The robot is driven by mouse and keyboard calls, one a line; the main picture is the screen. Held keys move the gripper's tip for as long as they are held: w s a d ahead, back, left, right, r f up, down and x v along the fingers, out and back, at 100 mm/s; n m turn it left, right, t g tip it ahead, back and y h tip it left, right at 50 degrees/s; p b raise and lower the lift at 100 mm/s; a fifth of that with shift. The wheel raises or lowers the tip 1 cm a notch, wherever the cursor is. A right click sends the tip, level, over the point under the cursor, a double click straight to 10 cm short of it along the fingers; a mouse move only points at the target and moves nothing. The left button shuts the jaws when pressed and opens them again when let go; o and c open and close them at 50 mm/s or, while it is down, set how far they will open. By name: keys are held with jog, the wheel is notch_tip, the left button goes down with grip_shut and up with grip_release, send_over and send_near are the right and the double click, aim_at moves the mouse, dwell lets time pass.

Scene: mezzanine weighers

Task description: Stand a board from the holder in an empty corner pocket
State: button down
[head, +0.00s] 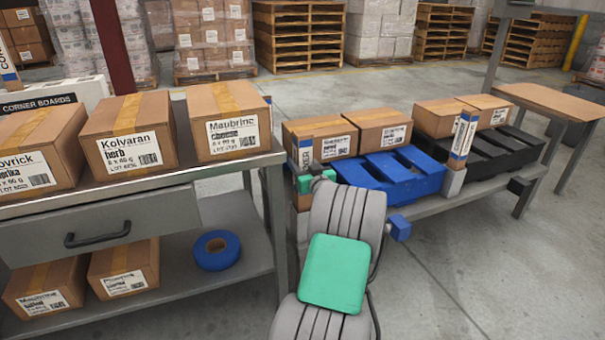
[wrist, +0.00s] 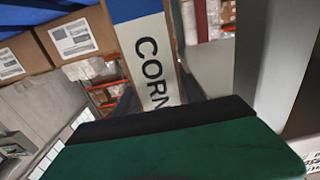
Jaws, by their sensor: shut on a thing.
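My gripper (head: 316,180) is shut on a white corner board (head: 305,154) with a blue top, at the near-left corner of the blue pallet (head: 385,182). The held board looks roughly upright. Its lower end is partly hidden by my gripper and arm, so I cannot tell whether it sits in a pocket. In the wrist view the board (wrist: 150,65) shows the letters "CORN". Another board (head: 464,138) stands in a grey corner pocket (head: 452,182) between the blue and black pallets.
Cartons (head: 322,138) stand on the blue pallet, and more on the black pallet (head: 485,150). The grey bench (head: 205,178) with several cartons is close on the left. A blue tape roll (head: 217,250) lies on its lower shelf. Floor at right is clear.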

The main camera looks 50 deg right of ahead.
jog(key=shift+f, duration=0.9)
jog(key=shift+f+b, duration=0.15)
jog(key=shift+b, duration=0.15)
jog(key=c, duration=0.7)
grip_release()
jog(key=shift+r+p, duration=0.4)
jog(key=shift+p, duration=0.05)
jog(key=p+v, duration=0.1)
jog(key=v, duration=1.1)
jog(key=shift+f, duration=0.15)
